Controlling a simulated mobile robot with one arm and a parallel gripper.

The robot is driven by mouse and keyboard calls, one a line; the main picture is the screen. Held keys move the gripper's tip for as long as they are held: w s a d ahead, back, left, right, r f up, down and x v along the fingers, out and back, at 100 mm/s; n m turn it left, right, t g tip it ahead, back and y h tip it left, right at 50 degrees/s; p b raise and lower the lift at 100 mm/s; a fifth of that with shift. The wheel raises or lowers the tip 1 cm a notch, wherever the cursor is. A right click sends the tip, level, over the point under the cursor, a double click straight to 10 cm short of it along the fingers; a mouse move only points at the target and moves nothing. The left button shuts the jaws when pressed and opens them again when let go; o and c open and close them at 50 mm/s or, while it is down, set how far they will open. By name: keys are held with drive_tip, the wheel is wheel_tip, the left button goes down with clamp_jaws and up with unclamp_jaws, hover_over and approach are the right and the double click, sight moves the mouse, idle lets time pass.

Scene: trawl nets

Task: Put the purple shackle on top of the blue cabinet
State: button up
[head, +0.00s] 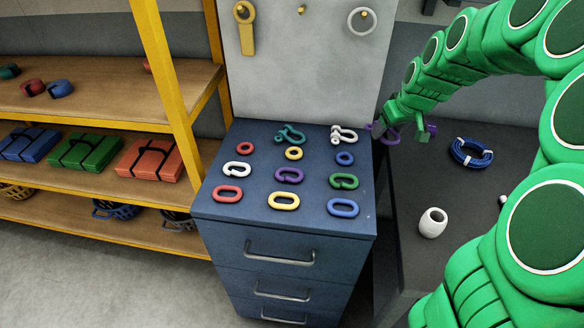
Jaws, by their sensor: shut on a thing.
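The purple shackle (404,133) is held in my gripper (392,138), just right of the blue cabinet's back right corner. Its purple parts show on both sides of the green fingers, which partly hide it. My gripper is shut on it, and it appears to be above the gap between the cabinet and the dark table. The blue cabinet (314,208) stands in the middle of the head view. Its top carries rows of coloured rings and links, with a teal shackle (290,135) and a white shackle (343,135) in the back row.
The dark table (410,190) on the right holds a blue rope coil (470,152) and a white cup-like piece (433,222). A grey board (300,70) rises behind the cabinet. A yellow-framed shelf (185,110) stands left. Free room on the cabinet top is mainly narrow gaps and edges.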

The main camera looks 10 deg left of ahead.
drive_tip(key=a+r+m+h, duration=0.1)
drive_tip(key=a+m, duration=0.1)
drive_tip(key=a, duration=1.3)
drive_tip(key=shift+w+a+r, duration=0.35)
drive_tip(key=s+a+m, duration=0.1)
drive_tip(key=a, duration=0.5)
drive_tip(key=s+a, duration=0.2)
drive_tip(key=a, duration=0.4)
drive_tip(key=s+a+r+m, duration=0.1)
drive_tip(key=s+a, duration=0.1)
drive_tip(key=a, duration=0.4)
drive_tip(key=shift+a+m+t+h, duration=0.25)
drive_tip(key=shift+m+t+h, duration=0.05)
drive_tip(key=shift+h, duration=0.1)
approach(249, 133)
drive_tip(key=shift+w+d+f, duration=0.25)
drive_tip(key=shift+w+f, duration=0.2)
drive_tip(key=shift+w, duration=0.3)
drive_tip(key=shift+w+a+f, duration=0.35)
drive_tip(key=shift+w+f, duration=0.2)
drive_tip(key=shift+f, duration=1.75)
drive_tip(key=shift+f, duration=0.15)
drive_tip(key=o, duration=1.5)
